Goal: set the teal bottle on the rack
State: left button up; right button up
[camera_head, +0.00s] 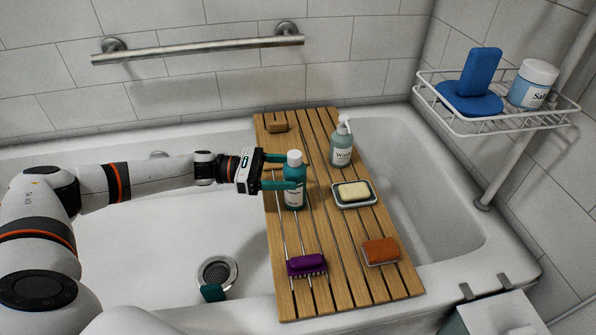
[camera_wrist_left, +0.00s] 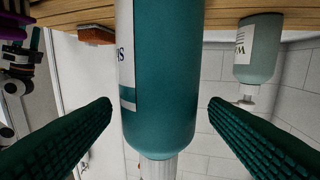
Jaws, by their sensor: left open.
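The teal bottle (camera_head: 295,186) with a white cap stands upright on the wooden slatted rack (camera_head: 307,122) that lies across the tub. My left gripper (camera_head: 283,172) comes in from the left, its green fingers reaching to the bottle. In the left wrist view the bottle (camera_wrist_left: 160,80) is between the two open fingers (camera_wrist_left: 160,120), with gaps on both sides. The wrist picture appears upside down. The wire rack (camera_head: 497,122) is on the wall at the right.
On the wooden rack are a pump bottle (camera_head: 341,148), a soap dish (camera_head: 354,193), an orange sponge (camera_head: 381,251), a purple brush (camera_head: 306,265) and a wooden block (camera_head: 278,122). The wire rack holds blue items (camera_head: 475,88) and a white jar (camera_head: 532,84).

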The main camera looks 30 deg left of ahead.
pick_arm(q)
jog(key=v, duration=0.8)
jog(key=shift+a, duration=0.35)
jog(key=shift+s, duration=0.15)
